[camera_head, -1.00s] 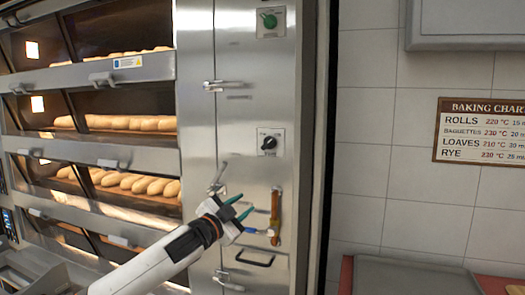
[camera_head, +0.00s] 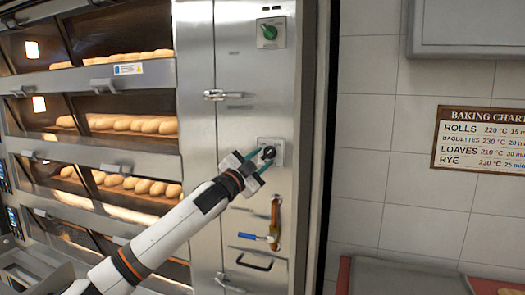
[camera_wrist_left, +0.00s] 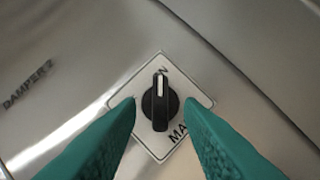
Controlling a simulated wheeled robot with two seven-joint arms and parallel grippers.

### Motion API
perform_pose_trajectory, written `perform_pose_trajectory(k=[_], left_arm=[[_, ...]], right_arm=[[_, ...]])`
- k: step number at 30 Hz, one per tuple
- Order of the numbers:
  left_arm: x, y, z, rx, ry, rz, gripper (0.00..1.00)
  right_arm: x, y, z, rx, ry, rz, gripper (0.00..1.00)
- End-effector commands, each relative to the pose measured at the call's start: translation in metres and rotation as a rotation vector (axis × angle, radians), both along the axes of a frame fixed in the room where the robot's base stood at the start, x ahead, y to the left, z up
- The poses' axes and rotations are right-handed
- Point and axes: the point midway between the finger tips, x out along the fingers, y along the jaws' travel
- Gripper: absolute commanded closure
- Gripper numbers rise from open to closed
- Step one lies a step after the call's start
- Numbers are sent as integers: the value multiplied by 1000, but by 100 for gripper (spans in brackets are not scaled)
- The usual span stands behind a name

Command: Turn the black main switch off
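The black main switch (camera_head: 268,153) is a round knob with a raised grip bar on a pale square plate (camera_head: 279,147) on the steel oven column. In the left wrist view the knob (camera_wrist_left: 159,100) sits between the two green fingertips, its white mark toward the letter N at the plate's top corner. Part of the plate's lettering is hidden by the fingers. My left gripper (camera_head: 258,161) is at the switch, and in the left wrist view its fingers (camera_wrist_left: 160,112) are open, one on each side of the knob with gaps visible. My right gripper is not in view.
A green knob (camera_head: 268,31) is higher on the column. Below the switch are a blue-handled lever by a copper pipe (camera_head: 257,237) and a black handle (camera_head: 254,262). A latch handle (camera_head: 222,95) sticks out above left. Bread ovens (camera_head: 90,120) stand left.

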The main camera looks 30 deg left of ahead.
Motion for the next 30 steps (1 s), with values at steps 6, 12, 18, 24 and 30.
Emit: perform_pose_trajectory(k=[6,12,18,24,30], left_arm=[[11,-1,3,0,1,-1,66],[12,-1,2,1,1,0,66],[11,-1,2,1,1,0,94],[11,-1,2,-1,1,-1,100],[11,-2,0,-31,-7,0,100]], right_arm=[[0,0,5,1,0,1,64],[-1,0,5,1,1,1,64],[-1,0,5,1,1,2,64],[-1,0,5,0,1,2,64],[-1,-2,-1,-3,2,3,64]])
